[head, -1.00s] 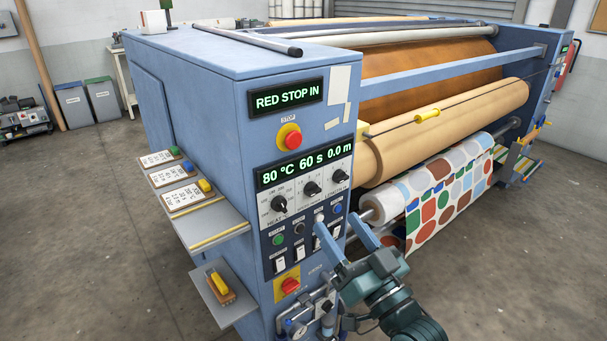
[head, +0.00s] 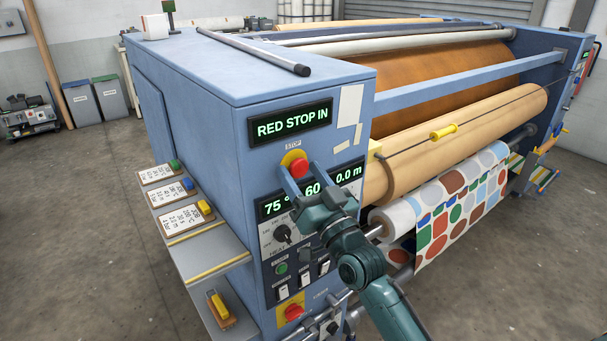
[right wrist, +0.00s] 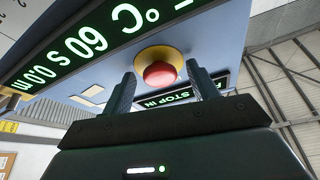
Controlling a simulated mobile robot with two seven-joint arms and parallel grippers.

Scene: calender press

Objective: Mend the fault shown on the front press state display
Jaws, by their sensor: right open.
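The press state display (head: 290,125) reads RED STOP IN in green letters. Just below it is a red mushroom stop button (head: 299,166) on a yellow round base. My right gripper (head: 302,178) is open in front of that button. In the right wrist view the red button (right wrist: 159,75) shows between the two open finger tips, apart from them, with a gap still ahead. A second red button (head: 293,312) on a yellow plate sits low on the same panel. My left gripper is not in view.
My right arm hides part of the number display (head: 273,207) and the knobs and switches. A side shelf (head: 208,250) holds cards with coloured blocks; a lower shelf (head: 235,325) holds a yellow-handled tool. Rollers and patterned cloth (head: 455,205) lie to the right.

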